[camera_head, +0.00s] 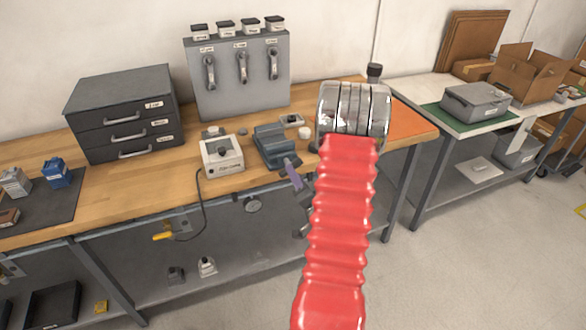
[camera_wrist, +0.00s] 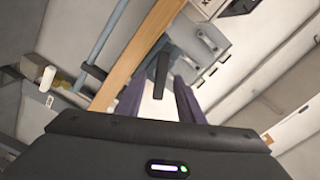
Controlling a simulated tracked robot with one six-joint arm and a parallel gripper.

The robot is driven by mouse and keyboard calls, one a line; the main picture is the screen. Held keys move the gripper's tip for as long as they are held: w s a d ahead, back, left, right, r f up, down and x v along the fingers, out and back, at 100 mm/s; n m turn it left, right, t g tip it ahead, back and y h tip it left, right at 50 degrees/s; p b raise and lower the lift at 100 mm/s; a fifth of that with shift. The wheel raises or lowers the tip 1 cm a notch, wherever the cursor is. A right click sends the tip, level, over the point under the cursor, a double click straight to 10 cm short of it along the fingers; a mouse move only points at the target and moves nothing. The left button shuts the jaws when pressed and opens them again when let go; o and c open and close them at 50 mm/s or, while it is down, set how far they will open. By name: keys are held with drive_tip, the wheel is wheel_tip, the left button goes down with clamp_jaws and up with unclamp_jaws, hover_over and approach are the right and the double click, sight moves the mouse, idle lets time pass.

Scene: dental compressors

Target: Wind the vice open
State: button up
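The blue-grey vice (camera_head: 270,146) is mounted at the front edge of the wooden bench. Its grey body also shows in the wrist view (camera_wrist: 202,42). A dark bar (camera_wrist: 161,76), apparently the vice's handle, stands out from its front, seen between my fingers. My gripper (camera_wrist: 157,84) has two purple fingers spread apart, one on each side of the bar, and is open. In the head view my gripper (camera_head: 292,174) is just in front of the vice, partly hidden by my red-sleeved arm. I cannot tell whether the fingers touch the bar.
A white box with a knob (camera_head: 222,155) stands left of the vice, its cable hanging over the bench edge. A dark drawer cabinet (camera_head: 122,112) and a grey panel with handles (camera_head: 238,75) stand behind. An orange mat (camera_head: 410,122) lies at the right end. Floor in front is clear.

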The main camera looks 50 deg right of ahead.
drive_tip(key=shift+x, duration=2.1)
